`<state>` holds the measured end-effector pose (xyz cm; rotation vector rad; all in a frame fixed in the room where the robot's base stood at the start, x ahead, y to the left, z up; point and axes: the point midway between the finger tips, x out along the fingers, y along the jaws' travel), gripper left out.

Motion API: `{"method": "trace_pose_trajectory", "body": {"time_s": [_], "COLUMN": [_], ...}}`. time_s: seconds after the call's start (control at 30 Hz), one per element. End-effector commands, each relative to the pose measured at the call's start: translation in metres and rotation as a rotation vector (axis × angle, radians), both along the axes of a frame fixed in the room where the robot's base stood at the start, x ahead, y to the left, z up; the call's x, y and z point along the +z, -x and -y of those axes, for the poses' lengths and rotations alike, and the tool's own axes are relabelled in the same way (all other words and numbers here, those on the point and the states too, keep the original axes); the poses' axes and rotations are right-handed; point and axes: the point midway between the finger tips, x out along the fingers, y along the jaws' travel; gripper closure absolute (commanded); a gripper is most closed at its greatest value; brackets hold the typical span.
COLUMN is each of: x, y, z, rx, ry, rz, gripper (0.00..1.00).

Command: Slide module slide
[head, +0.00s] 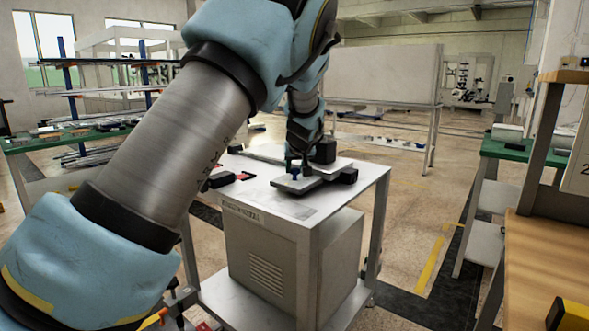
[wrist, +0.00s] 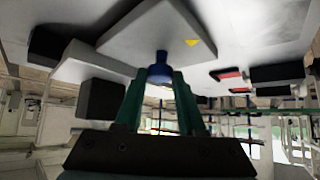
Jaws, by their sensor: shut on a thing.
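The module slide is a light grey plate (head: 297,186) with a blue knob (head: 295,174) standing on it, on top of the white cabinet table. In the wrist view the plate (wrist: 150,35) has a yellow mark near one edge. My gripper (wrist: 160,80) has its green fingers shut on the blue knob (wrist: 159,67). In the head view my gripper (head: 296,166) points down at the knob, partly hidden by my arm. A second pale plate (head: 333,166) lies beside the slide, with a black block (head: 325,150) by it and a dark part (head: 348,176) at its right end.
Red and black parts (head: 245,176) lie on the table (head: 262,196) left of the slide. Green-topped benches stand at the left (head: 75,135) and right (head: 505,150). A wooden bench (head: 550,255) is at the near right. The table's front strip is clear.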

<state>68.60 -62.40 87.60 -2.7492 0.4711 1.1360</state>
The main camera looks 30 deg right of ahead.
Motion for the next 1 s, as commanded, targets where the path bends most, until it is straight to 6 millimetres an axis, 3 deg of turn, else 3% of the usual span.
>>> {"method": "trace_pose_trajectory", "body": {"time_s": [0.03, 0.3, 0.67, 1.0], "x": [-0.002, -0.001, 0.005, 0.049], "y": [0.005, 0.004, 0.008, 0.051], "z": [0.004, 0.003, 0.001, -0.013], "rx": [-0.006, -0.005, -0.006, -0.008], "ry": [0.0, 0.0, 0.002, 0.003], "rz": [-0.007, -0.005, -0.003, -0.003], "gripper": [0.6, 0.31, 0.31, 0.31]}}
